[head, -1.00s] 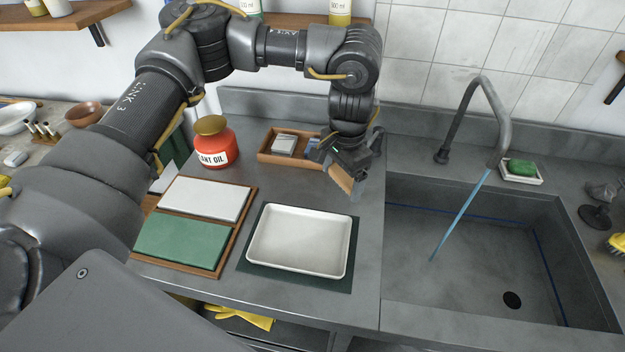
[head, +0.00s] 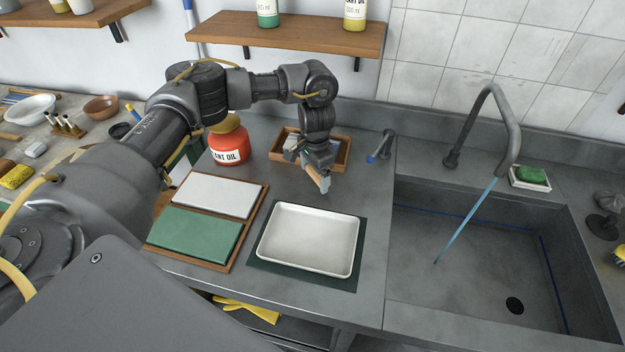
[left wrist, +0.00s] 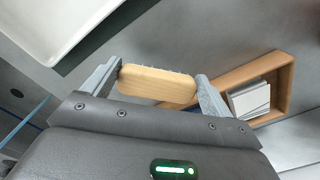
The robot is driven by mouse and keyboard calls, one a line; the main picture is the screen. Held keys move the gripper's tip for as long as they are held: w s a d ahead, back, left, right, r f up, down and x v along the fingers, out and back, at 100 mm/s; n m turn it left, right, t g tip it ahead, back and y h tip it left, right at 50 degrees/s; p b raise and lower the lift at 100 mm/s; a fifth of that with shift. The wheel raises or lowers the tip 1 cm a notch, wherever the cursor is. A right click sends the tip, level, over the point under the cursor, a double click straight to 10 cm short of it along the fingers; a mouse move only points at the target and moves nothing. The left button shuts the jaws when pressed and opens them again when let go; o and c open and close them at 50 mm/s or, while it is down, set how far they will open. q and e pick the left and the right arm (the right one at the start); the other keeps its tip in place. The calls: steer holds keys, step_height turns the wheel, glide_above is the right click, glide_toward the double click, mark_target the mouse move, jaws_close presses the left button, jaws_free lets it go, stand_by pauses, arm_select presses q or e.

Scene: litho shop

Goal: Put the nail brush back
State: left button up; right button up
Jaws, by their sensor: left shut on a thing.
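The nail brush, a pale wooden block, is between the fingers of my left gripper (head: 319,178). Its wood shows in the head view (head: 323,184) and, more clearly, in the left wrist view (left wrist: 157,85), where a fringe of short bristles shows along its upper edge. My left gripper (left wrist: 160,88) is shut on the brush, held above the grey counter just in front of a shallow wooden tray (head: 342,160). The tray also shows at the right of the left wrist view (left wrist: 286,85), with pale blocks in one end. My right gripper is not in view.
A white tray (head: 265,240) lies on a dark green mat in front. A red oil can (head: 229,146) stands left of the wooden tray. A small grey fitting with a blue tip (head: 388,143) is to its right. A sink (head: 470,250) with running tap lies further right.

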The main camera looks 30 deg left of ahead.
mark_target(313, 178)
arm_select(q)
steer(key=shift+a+f, duration=0.2)
steer(key=shift+f, duration=0.05)
steer(key=shift+w+f, duration=0.1)
steer(key=shift+f, duration=1.5)
steer(key=o, duration=0.7)
steer(key=shift+r, duration=0.1)
step_height(313, 178, up, 12)
steer(key=shift+d, duration=0.1)
